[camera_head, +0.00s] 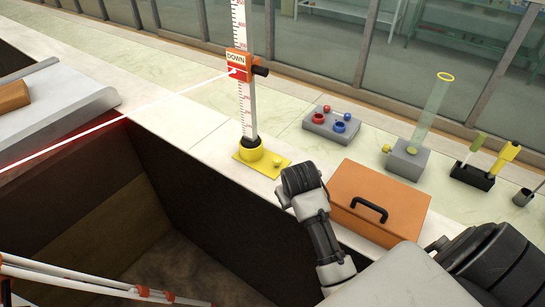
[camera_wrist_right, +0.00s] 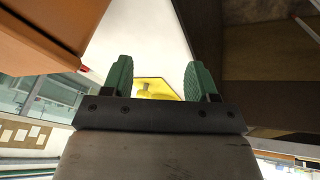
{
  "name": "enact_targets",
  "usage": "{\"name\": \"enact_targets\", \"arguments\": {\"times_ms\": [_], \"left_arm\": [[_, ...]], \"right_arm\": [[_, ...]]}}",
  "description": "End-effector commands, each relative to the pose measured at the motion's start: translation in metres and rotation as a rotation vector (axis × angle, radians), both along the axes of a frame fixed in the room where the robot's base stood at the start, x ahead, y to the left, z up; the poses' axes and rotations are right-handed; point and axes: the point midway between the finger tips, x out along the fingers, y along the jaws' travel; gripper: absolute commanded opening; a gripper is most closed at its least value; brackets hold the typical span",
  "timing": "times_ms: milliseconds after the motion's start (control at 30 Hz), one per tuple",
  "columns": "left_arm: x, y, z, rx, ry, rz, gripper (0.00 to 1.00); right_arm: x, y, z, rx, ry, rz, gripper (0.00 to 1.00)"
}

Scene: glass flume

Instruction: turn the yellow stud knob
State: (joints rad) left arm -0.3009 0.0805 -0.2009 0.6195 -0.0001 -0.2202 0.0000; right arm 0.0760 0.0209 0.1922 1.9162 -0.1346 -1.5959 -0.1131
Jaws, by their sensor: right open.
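A small yellow stud knob (camera_head: 277,162) stands on a yellow base plate (camera_head: 246,166), beside the round yellow foot of an upright scale staff (camera_head: 247,100). My right gripper (camera_head: 299,178) is just in front of and to the right of the plate, seen mostly from behind; its fingers are hidden in the head view. In the right wrist view its two green fingers (camera_wrist_right: 156,76) are apart with nothing between them. The yellow plate (camera_wrist_right: 158,86) shows beyond them, with a stud-like yellow shape (camera_wrist_right: 143,90) on it. My left gripper is out of view.
An orange case (camera_head: 380,196) with a black handle stands close to the right of my gripper. A dark open pit (camera_head: 170,200) drops away at the left. Behind are a grey block with red and blue knobs (camera_head: 332,124) and a tube stand (camera_head: 408,160) with another yellow knob.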

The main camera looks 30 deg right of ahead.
Motion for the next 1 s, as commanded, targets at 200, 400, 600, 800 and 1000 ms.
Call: {"name": "enact_targets", "arguments": {"times_ms": [200, 400, 600, 800, 1000], "left_arm": [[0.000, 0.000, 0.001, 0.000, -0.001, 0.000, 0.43], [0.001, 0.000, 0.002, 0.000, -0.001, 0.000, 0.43], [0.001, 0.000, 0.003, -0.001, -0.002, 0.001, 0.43], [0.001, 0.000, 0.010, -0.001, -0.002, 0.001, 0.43], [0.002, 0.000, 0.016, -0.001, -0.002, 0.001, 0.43]], "right_arm": [[0.065, -0.028, 0.043, 0.063, -0.030, -0.097, 0.58], [0.107, -0.039, 0.079, 0.143, -0.042, -0.138, 0.58], [0.119, -0.041, 0.086, 0.168, -0.039, -0.144, 0.58], [0.128, -0.044, 0.060, 0.170, -0.037, -0.144, 0.58], [0.142, -0.049, 0.024, 0.170, -0.037, -0.144, 0.58]]}}
